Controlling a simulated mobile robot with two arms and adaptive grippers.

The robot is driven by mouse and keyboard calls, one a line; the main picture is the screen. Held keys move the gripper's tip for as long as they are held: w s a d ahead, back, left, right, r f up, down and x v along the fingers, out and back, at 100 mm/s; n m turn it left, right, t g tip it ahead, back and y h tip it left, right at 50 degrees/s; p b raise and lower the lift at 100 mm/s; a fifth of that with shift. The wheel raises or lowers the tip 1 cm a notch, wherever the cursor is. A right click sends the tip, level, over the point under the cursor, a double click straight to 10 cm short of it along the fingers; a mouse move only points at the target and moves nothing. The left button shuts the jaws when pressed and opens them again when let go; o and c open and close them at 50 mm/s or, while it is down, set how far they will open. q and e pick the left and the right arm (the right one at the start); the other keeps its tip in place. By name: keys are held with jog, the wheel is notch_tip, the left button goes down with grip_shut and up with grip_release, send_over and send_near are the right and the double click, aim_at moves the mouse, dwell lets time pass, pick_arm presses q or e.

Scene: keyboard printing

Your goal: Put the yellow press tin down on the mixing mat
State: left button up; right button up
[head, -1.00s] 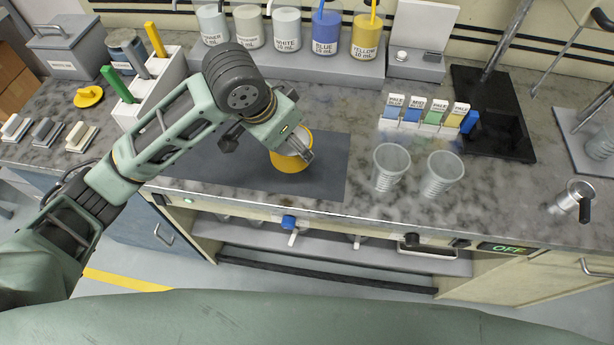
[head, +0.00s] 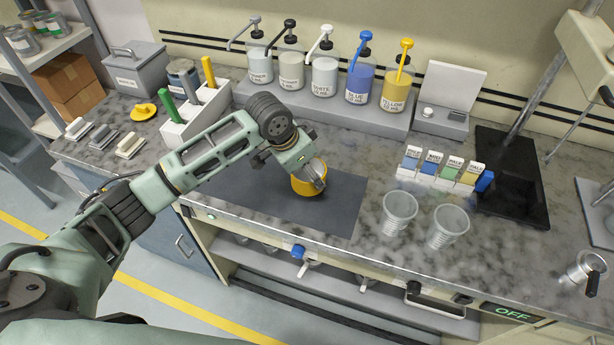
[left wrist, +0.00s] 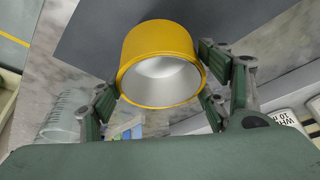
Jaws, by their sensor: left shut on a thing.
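The yellow press tin (head: 308,184) is at the dark mixing mat (head: 337,205), over its middle in the head view. My left gripper (head: 318,172) is shut on the tin's side. In the left wrist view the tin (left wrist: 155,48) shows its yellow wall and pale hollow inside, with a finger of my left gripper (left wrist: 160,88) on each side. The mat (left wrist: 95,30) lies behind the tin there. I cannot tell whether the tin's base touches the mat. My right gripper is not in view.
Two clear cups (head: 398,213) stand right of the mat, near a rack of labelled colour cards (head: 440,172). Pump bottles (head: 324,75) line the back shelf. A white holder with coloured-handled tools (head: 195,115) stands behind my left arm. Bare mat remains around the tin.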

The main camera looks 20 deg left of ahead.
aim_at(307, 180)
pick_arm(q)
jog(key=shift+w+a+f, duration=0.1)
jog(key=shift+f, duration=0.05)
notch_tip(307, 180, down, 3)
jog(key=shift+f+p, duration=0.15)
jog(key=shift+p, duration=0.55)
jog(key=shift+c, duration=0.2)
jog(key=shift+o, duration=0.2)
jog(key=shift+f, duration=0.3)
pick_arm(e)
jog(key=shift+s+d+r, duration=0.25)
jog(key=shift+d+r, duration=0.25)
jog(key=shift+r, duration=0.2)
pick_arm(q)
jog(key=shift+f, duration=0.15)
jog(key=o, duration=1.2)
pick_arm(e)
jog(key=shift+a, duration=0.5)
pick_arm(q)
jog(key=b+v, duration=0.2)
jog(key=v, duration=1)
jog(key=shift+w+r, duration=0.1)
jog(key=shift+r, duration=0.1)
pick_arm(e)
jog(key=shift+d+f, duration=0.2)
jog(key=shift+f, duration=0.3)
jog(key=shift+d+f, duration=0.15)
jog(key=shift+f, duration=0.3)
